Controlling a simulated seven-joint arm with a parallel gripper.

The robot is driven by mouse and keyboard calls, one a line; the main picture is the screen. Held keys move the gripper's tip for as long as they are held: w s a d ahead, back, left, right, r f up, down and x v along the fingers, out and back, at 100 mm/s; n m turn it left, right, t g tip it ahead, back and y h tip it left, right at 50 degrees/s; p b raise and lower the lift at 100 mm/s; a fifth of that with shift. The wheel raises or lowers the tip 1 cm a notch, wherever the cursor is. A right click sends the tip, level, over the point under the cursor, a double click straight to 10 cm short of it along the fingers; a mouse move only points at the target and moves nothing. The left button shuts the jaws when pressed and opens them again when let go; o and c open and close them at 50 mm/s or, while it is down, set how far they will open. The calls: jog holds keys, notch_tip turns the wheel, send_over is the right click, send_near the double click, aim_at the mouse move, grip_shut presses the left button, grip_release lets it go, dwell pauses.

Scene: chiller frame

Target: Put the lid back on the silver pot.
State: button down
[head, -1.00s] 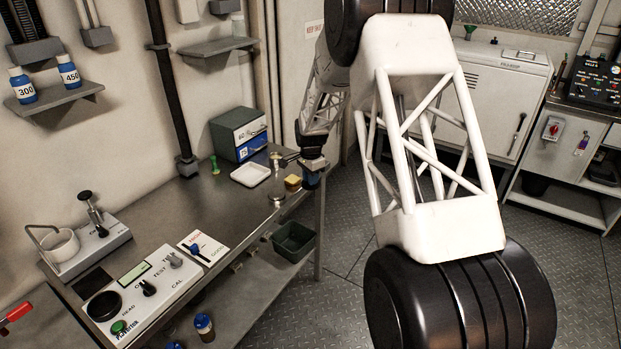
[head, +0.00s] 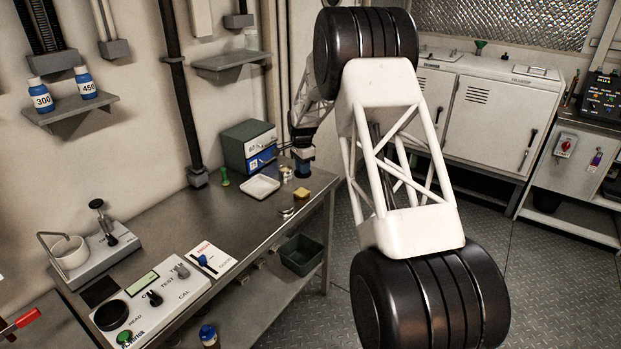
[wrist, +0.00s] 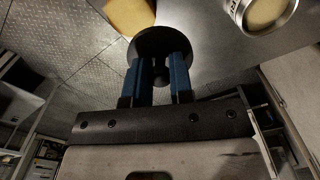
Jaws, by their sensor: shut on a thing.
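In the wrist view, my gripper (wrist: 159,68) has its two blue fingers closed around the knob of a dark round lid (wrist: 160,40). The lid's disc lies just beyond the fingertips. The silver pot (wrist: 266,12) is at the top right of the wrist view, cut off by the frame edge, with its top open and pale contents showing. In the head view, the pot (head: 287,172) stands on the bench's far end, beside the tray. My gripper (head: 303,165) is just right of it; the lid is too small to make out there.
A white tray (head: 260,187) is left of the pot. A green bottle (head: 225,177) and a box (head: 248,146) stand behind.

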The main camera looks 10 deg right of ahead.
jog(key=w+a+r, duration=0.3)
jog(key=w+a, duration=0.2)
jog(key=w, duration=0.6)
jog(key=shift+a+r, duration=0.15)
jog(key=shift+a, duration=0.15)
jog(key=shift+s+f, duration=0.1)
jog(key=shift+f, duration=0.1)
jog(key=shift+f, duration=3)
jog(key=shift+f, duration=0.2)
dwell(0.5)
jog(key=shift+c, duration=2.2)
grip_release()
jog(key=shift+r, duration=0.15)
notch_tip(320, 180, up, 7)
